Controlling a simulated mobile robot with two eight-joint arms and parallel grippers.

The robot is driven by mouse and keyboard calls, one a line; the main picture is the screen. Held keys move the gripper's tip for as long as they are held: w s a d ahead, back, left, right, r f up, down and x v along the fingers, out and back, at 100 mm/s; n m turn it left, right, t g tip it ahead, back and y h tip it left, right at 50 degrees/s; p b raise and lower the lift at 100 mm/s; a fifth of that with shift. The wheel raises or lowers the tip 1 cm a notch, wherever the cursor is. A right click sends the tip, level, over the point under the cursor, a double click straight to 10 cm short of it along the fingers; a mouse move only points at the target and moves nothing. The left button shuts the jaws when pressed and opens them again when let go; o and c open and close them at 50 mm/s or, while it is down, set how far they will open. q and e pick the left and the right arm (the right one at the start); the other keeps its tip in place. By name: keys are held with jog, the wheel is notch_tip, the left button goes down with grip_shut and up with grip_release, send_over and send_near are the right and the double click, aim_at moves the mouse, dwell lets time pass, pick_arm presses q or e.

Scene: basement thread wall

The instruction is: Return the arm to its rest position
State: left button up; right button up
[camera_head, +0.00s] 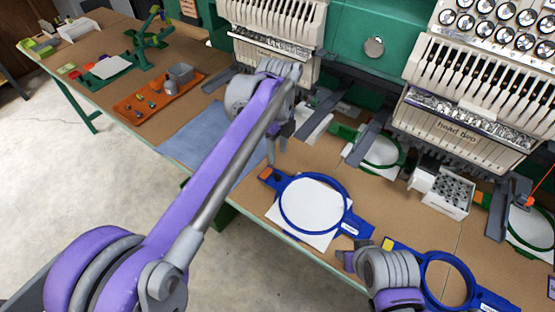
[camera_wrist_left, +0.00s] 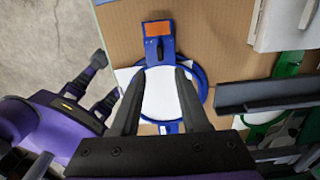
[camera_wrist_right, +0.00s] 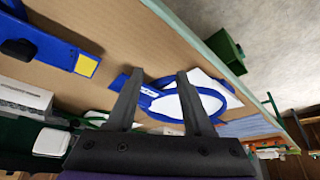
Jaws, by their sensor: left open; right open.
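My left arm reaches in from the left of the head view, and its gripper (camera_head: 276,150) hangs above the table near a blue hoop (camera_head: 347,193) holding white fabric. In the left wrist view the left gripper (camera_wrist_left: 160,72) is open, with the blue hoop's white fabric (camera_wrist_left: 160,97) below its fingers. My right gripper (camera_head: 350,260) is at the table's front edge, between this hoop and a second blue hoop (camera_head: 472,290). In the right wrist view the right gripper (camera_wrist_right: 160,76) is open and empty. Its fingers overlap the first hoop in the picture.
Embroidery machine heads (camera_head: 470,115) stand along the back. Green hoops (camera_head: 402,158) sit beneath them on grey arms. A white bobbin box (camera_head: 447,193) stands between them. A blue cloth (camera_head: 190,143) and an orange tray (camera_head: 137,108) lie to the left. Open floor lies in front.

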pick_arm(q)
jog(key=shift+r, duration=0.6)
pick_arm(e)
jog(key=shift+r, duration=0.1)
jog(key=shift+w+r+p, duration=0.15)
jog(key=shift+r+p, duration=0.45)
pick_arm(q)
jog(key=s+a+n+t, duration=0.3)
jog(key=s+a+n, duration=0.7)
jog(key=a+n, duration=0.15)
pick_arm(e)
jog(key=shift+r+p, duration=0.35)
jog(key=shift+r, duration=0.1)
jog(key=shift+w+r+p, duration=0.2)
jog(key=shift+r+p, duration=0.2)
jog(key=shift+r, duration=0.05)
pick_arm(q)
jog(key=s+a+f+n+t, duration=0.1)
jog(key=s+a+f+n, duration=0.2)
jog(key=s+n, duration=0.3)
jog(key=s+a+f+n+t, duration=0.1)
jog(key=s+a+f+n, duration=0.2)
jog(key=s+n, duration=0.3)
jog(key=shift+s+a+f+n+p, duration=0.4)
jog(key=shift+f+n, duration=0.05)
jog(key=shift+n, duration=0.5)
pick_arm(e)
jog(key=shift+w+r, duration=0.2)
jog(key=shift+r, duration=0.35)
